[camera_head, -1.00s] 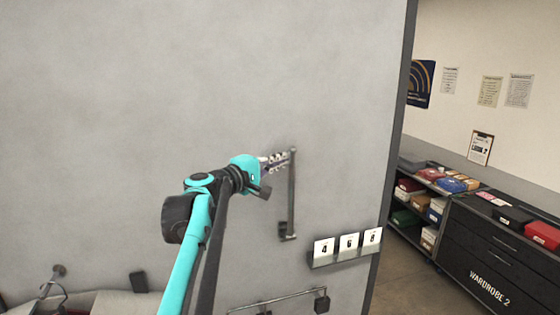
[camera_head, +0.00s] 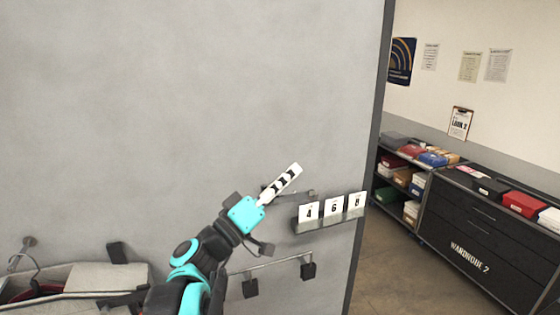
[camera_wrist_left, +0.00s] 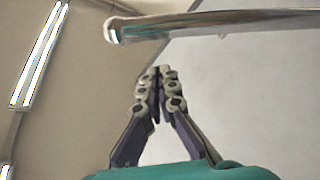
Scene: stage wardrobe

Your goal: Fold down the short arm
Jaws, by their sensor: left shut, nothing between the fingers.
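The short arm (camera_head: 306,193) is a slim grey metal bar on the wall panel. In the head view it now lies about level, with its right end showing and much of it hidden behind my left gripper (camera_head: 296,168). My left gripper is shut and empty, its fingers pointing up and right in front of the bar. In the left wrist view the bar (camera_wrist_left: 220,25) crosses the top of the picture, its rounded end at left. The shut fingertips (camera_wrist_left: 158,72) are below it in that picture, with a visible gap. My right gripper is not in view.
A ledge with number cards (camera_head: 334,206) sits just right of the short arm. Below is a wall rail (camera_head: 275,263) with dark end brackets. A hanger (camera_head: 25,253) and a bin are at lower left. Shelves and a drawer cabinet (camera_head: 480,245) stand beyond the panel's right edge.

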